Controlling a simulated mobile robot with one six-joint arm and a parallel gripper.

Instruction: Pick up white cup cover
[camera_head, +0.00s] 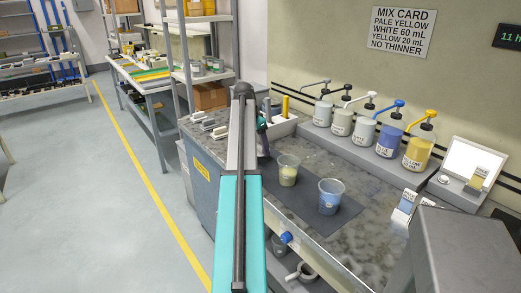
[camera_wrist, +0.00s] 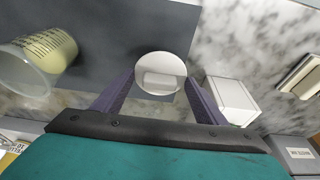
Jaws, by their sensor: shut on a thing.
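The white cup cover (camera_wrist: 160,68) is a round white disc with a raised rectangular grip, seen from above in the wrist view. My gripper (camera_wrist: 160,88) has its two purple fingers on either side of the cover, shut on it. The cover appears over the edge of the dark mat (camera_wrist: 120,35); its height above the surface is unclear. In the head view my arm hides the cover. A clear cup with pale yellow contents (camera_head: 288,172) stands uncovered, also at the left of the wrist view (camera_wrist: 58,50).
A clear cup with blue contents (camera_head: 330,197) stands right of the yellow one. Pump bottles (camera_head: 365,132) line the back of the marbled counter (camera_head: 375,240). A white block (camera_wrist: 232,97) lies close to the right finger. The counter's front right area has bare room.

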